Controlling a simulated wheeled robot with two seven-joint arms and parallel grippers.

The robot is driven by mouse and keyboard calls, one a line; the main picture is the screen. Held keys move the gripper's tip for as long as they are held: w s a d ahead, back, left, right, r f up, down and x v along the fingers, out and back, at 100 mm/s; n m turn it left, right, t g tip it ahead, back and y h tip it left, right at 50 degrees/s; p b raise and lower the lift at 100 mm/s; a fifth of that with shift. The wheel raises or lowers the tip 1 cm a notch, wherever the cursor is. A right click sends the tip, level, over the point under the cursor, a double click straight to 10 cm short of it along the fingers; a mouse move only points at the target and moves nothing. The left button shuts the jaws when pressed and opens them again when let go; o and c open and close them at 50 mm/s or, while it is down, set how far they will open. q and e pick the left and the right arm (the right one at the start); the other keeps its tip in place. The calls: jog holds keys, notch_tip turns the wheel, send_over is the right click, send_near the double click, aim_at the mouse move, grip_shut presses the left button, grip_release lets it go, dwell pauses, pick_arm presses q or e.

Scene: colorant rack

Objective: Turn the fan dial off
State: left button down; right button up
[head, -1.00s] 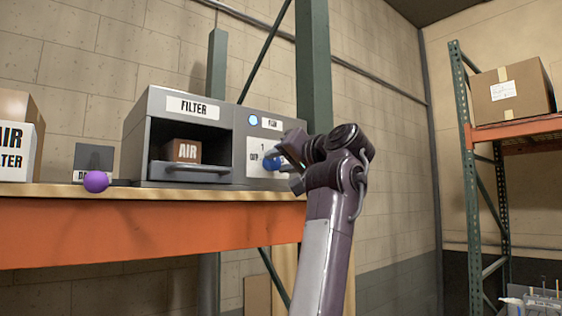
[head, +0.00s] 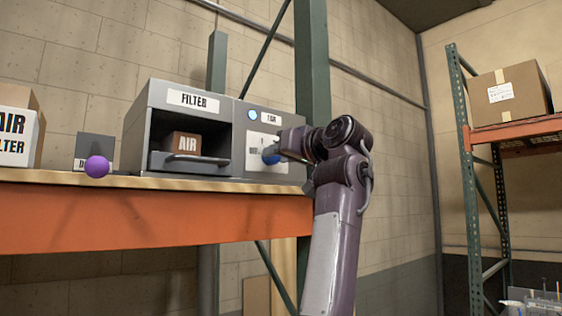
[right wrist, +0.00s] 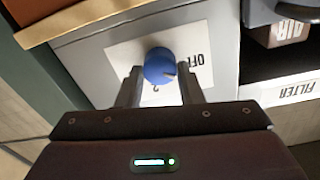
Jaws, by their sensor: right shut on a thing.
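The fan dial (head: 270,156) is a blue round knob on a white plate, on the right part of the grey filter unit (head: 140,150). In the right wrist view the dial (right wrist: 158,64) sits between my right fingers, with a dark mark on its lower right. The word OFF (right wrist: 197,66) is printed right of it. My right gripper (head: 281,151) is shut on the dial and partly hides it in the head view. It also shows in the right wrist view (right wrist: 160,82). A round light (head: 252,114) above the dial glows pale blue. My left gripper is not in view.
The unit stands on an orange shelf (head: 150,216). Its filter bay holds a brown AIR box (head: 186,143) behind a handle bar. A purple ball (head: 96,166) and a white AIR FILTER box (head: 16,137) are at the left. A green post (head: 313,70) rises behind.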

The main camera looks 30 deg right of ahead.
jog(key=shift+f+n+b, duration=0.1)
jog(key=shift+n+b, duration=0.6)
jog(key=shift+n, duration=1.6)
jog(key=o, duration=1)
jog(key=shift+w, duration=0.25)
jog(key=shift+c, duration=0.2)
jog(key=shift+s, duration=0.1)
